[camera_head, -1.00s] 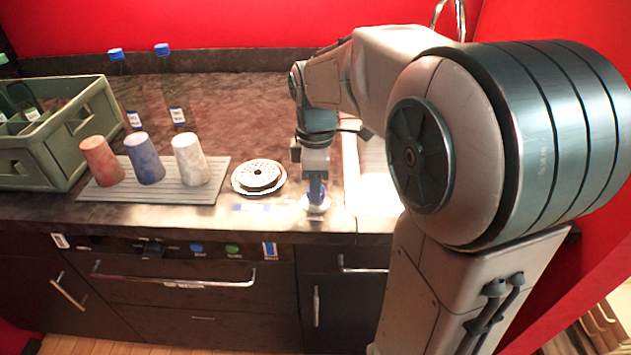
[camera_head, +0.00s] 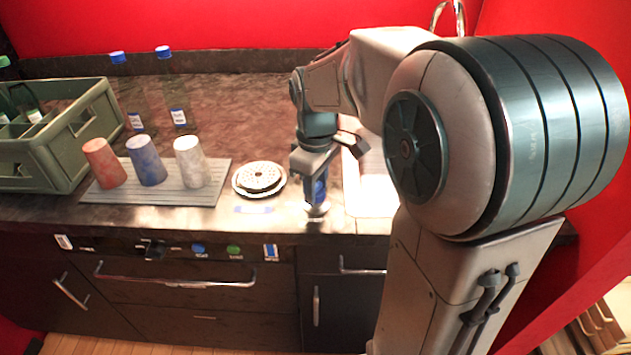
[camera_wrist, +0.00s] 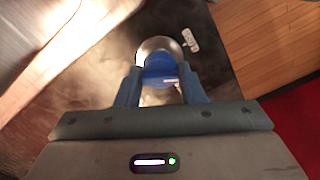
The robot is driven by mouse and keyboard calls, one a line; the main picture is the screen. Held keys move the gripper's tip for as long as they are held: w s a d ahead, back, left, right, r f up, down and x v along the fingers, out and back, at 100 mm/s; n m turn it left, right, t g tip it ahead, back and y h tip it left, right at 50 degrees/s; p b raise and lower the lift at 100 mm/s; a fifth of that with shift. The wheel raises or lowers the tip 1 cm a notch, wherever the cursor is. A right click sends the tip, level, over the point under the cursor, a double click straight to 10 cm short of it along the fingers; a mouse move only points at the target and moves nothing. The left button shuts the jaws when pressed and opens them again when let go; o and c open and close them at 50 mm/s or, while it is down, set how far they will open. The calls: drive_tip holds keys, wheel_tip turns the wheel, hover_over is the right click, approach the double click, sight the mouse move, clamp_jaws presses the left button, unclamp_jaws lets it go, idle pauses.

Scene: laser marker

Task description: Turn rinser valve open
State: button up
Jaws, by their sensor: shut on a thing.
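The rinser (camera_head: 259,178) is a round, perforated metal disc set on the dark counter. The rinser valve (camera_head: 318,207) stands to its right, with a round metal base and a blue handle. In the wrist view the blue handle (camera_wrist: 160,68) lies between the two blue fingers of my gripper (camera_wrist: 160,88). My gripper also shows in the head view (camera_head: 318,188), pointing down over the valve and shut on its handle. The fingers hide part of the handle.
A grey ribbed mat (camera_head: 205,192) holds a red cup (camera_head: 104,163), a blue cup (camera_head: 146,161) and a white cup (camera_head: 191,161). A green crate (camera_head: 50,150) with bottles stands at the left. A sink (camera_head: 370,180) lies right of the valve.

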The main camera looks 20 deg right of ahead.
drive_tip(key=m+p, duration=0.1)
drive_tip(key=m, duration=0.5)
drive_tip(key=shift+r+m, duration=0.1)
drive_tip(key=shift+m, duration=0.2)
drive_tip(key=m+p, duration=0.1)
drive_tip(key=m, duration=0.4)
drive_tip(key=shift+m, duration=0.3)
drive_tip(key=o, duration=1)
wheel_tip(320, 180, up, 14)
drive_tip(key=p, duration=0.1)
